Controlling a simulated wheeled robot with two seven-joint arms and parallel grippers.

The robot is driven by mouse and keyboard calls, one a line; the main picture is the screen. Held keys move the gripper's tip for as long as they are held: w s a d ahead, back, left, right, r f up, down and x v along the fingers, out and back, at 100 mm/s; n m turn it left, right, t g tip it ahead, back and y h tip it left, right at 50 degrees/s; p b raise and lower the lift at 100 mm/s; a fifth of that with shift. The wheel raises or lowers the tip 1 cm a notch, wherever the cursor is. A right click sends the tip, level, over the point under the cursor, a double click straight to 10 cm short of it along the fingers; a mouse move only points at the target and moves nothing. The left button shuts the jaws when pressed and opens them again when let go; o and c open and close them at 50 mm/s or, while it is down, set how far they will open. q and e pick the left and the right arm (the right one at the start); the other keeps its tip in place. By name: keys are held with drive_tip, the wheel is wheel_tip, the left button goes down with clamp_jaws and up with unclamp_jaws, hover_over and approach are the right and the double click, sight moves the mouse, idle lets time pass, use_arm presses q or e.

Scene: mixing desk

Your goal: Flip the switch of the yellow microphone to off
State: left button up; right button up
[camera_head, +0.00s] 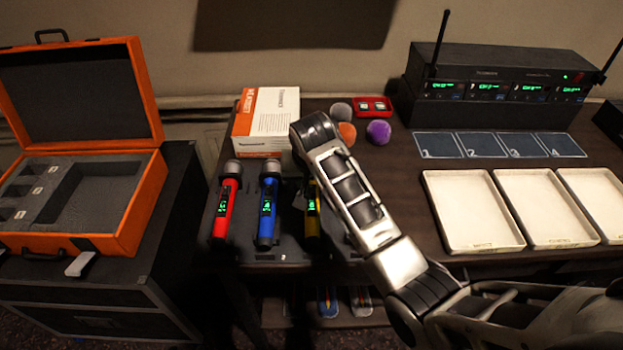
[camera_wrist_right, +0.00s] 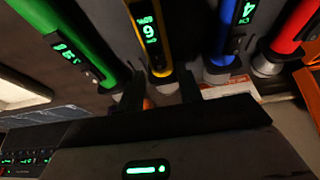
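The yellow microphone (camera_head: 313,228) lies on the desk right of the blue one, partly covered by my right arm in the head view. In the right wrist view the yellow microphone (camera_wrist_right: 150,30) has a lit green display, and a small dark switch area (camera_wrist_right: 159,66) shows near its head. My right gripper (camera_wrist_right: 160,90) is open, with one dark finger on each side of the yellow microphone near its head end. I cannot tell whether the fingers touch it. The switch position is too small to read. My left gripper is not in view.
The blue microphone (camera_head: 267,207) and red microphone (camera_head: 226,207) lie to the left. A green microphone (camera_wrist_right: 70,40) lies on the other side, hidden in the head view. A white-orange box (camera_head: 268,112), coloured foam balls (camera_head: 378,132) and white trays (camera_head: 471,212) are nearby.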

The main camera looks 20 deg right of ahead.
drive_tip(key=shift+w+f, duration=0.15)
drive_tip(key=shift+f, duration=0.1)
clamp_jaws()
drive_tip(key=shift+w+g, duration=0.2)
drive_tip(key=shift+g, duration=0.4)
drive_tip(key=shift+w+d+g+y, duration=0.15)
drive_tip(key=shift+g+y, duration=0.25)
drive_tip(key=shift+g, duration=0.4)
unclamp_jaws()
